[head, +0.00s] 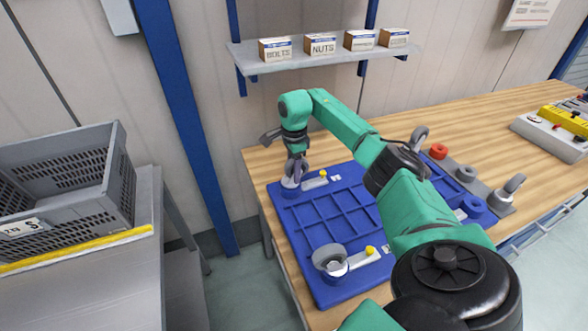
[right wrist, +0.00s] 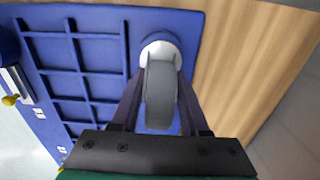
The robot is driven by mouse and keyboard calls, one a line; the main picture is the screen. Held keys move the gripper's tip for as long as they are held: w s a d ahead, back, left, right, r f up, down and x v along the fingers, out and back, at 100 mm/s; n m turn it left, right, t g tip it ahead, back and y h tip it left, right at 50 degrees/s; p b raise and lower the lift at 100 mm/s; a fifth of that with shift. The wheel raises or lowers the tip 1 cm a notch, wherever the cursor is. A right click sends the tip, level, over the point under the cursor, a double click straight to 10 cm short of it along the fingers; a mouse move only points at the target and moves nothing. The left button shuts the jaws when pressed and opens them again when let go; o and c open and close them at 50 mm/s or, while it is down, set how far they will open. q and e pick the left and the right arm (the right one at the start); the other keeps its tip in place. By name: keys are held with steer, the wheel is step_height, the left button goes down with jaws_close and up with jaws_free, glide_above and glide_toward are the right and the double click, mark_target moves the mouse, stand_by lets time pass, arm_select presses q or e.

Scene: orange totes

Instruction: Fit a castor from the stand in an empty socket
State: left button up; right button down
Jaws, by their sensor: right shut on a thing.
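A blue ribbed base (head: 335,215) lies on the wooden bench. My right gripper (head: 294,168) is at its far left corner, pointing down and shut on a grey castor (head: 290,183). In the right wrist view the castor's wheel (right wrist: 161,95) is between the fingers, with its pale mount (right wrist: 160,50) at a round blue socket (right wrist: 172,40). How deep it sits is hidden. Another castor (head: 328,258) stands at the near left corner of the base. The stand (head: 490,195) on the right carries a castor (head: 511,186); another upright castor (head: 418,137) shows behind my arm. My left gripper is out of view.
Yellow-knobbed latches (head: 315,183) (head: 366,256) lie beside the left corners. A control box (head: 552,133) is at right. A shelf with boxes (head: 322,45) hangs above. A grey crate (head: 75,190) stands left.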

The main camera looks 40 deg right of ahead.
steer(key=shift+f, duration=0.2)
stand_by(0.3)
steer(key=shift+c, duration=1.6)
jaws_free()
steer(key=shift+r+b, duration=0.35)
step_height(320, 180, up, 14)
steer(key=shift+f+b, duration=0.1)
steer(key=shift+b, duration=0.85)
steer(key=shift+a, duration=0.1)
